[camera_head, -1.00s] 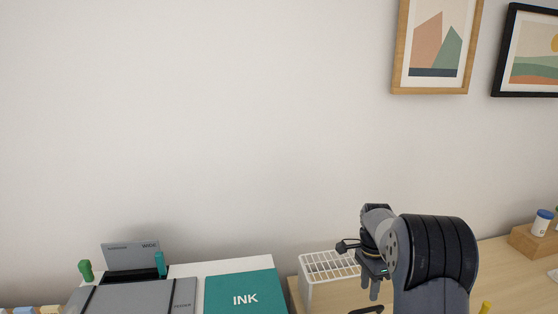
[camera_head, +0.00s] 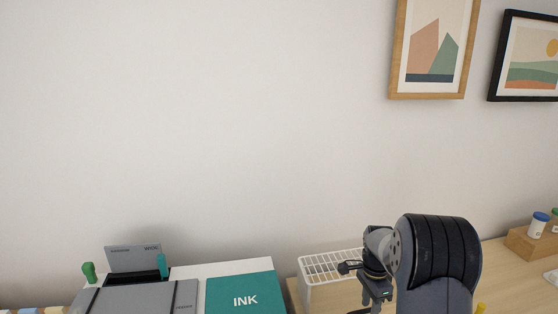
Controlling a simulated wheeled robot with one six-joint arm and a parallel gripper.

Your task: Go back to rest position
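My gripper (camera_head: 375,301) hangs at the end of my arm in the lower right of the head view. It points down beside the right end of a white wire rack (camera_head: 322,266). Its fingers are small and partly cut off by the bottom edge of the picture, so I cannot tell whether they are open or shut. I see nothing held in it. My arm hides part of the desk (camera_head: 497,289) behind it.
A teal INK box (camera_head: 243,292) lies on a white surface left of the rack. A grey device (camera_head: 150,296) stands further left, with a green peg (camera_head: 89,272) beside it. A wooden block (camera_head: 530,244) with small jars stands at the far right. Two framed pictures hang above.

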